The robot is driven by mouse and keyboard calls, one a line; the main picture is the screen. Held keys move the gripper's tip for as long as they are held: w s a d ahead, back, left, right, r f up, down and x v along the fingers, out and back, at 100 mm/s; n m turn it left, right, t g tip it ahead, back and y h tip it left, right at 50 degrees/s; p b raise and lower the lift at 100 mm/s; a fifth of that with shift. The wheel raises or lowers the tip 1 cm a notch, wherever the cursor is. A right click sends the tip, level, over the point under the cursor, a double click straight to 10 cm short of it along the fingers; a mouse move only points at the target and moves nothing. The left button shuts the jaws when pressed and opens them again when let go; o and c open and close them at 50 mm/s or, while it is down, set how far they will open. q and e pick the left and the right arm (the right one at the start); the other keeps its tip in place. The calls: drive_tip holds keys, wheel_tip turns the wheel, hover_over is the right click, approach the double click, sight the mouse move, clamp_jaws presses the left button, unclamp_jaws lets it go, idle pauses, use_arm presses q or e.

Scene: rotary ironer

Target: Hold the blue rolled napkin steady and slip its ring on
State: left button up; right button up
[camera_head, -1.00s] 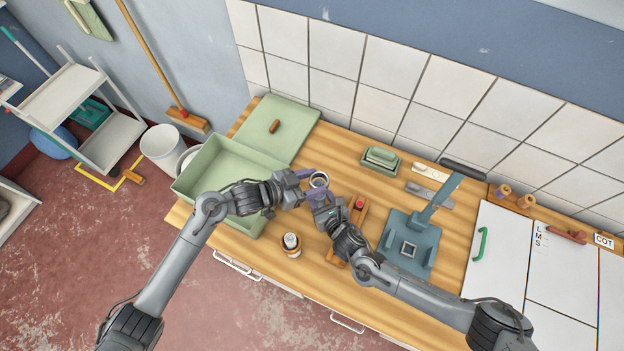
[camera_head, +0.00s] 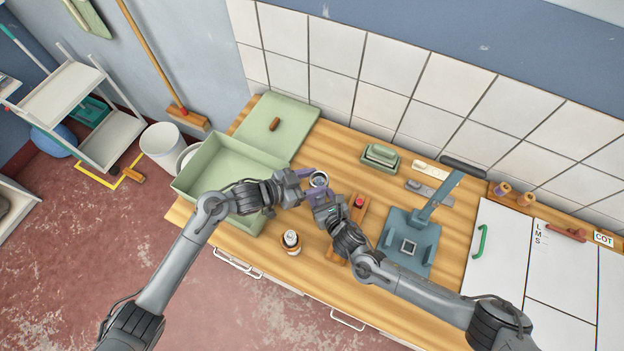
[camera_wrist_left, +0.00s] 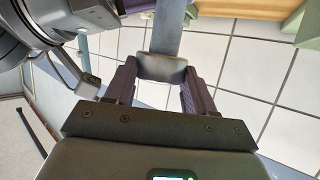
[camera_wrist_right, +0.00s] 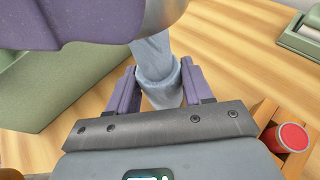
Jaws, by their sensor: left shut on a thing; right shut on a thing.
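The blue-grey rolled napkin (camera_wrist_right: 150,48) stands between my two grippers, and its upper part is hidden behind my left gripper's finger in the right wrist view. My right gripper (camera_wrist_right: 157,82) is shut on its lower part, at a collar-like fold. My left gripper (camera_wrist_left: 160,76) is shut on a pale grey ring (camera_wrist_left: 162,67). The roll runs away from the ring in line with it. The ring (camera_head: 319,179) also shows from above in the head view, close over my right gripper (camera_head: 323,192). How far the roll reaches into the ring I cannot tell.
A green tray (camera_head: 190,181) stands left of the grippers, with a green board (camera_head: 285,118) behind it. A small jar (camera_head: 291,241) is near the front edge. A red-topped item on a wooden stand (camera_head: 359,201) and a blue press (camera_head: 410,262) are at the right.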

use_arm(q)
drive_tip(key=shift+f, duration=0.4)
drive_tip(key=shift+f, duration=0.1)
drive_tip(key=shift+f, duration=0.5)
drive_tip(key=shift+f, duration=0.2)
drive_tip(key=o, duration=1.4)
drive_tip(key=shift+r, duration=0.1)
wheel_tip(320, 180, up, 11)
idle(0.7)
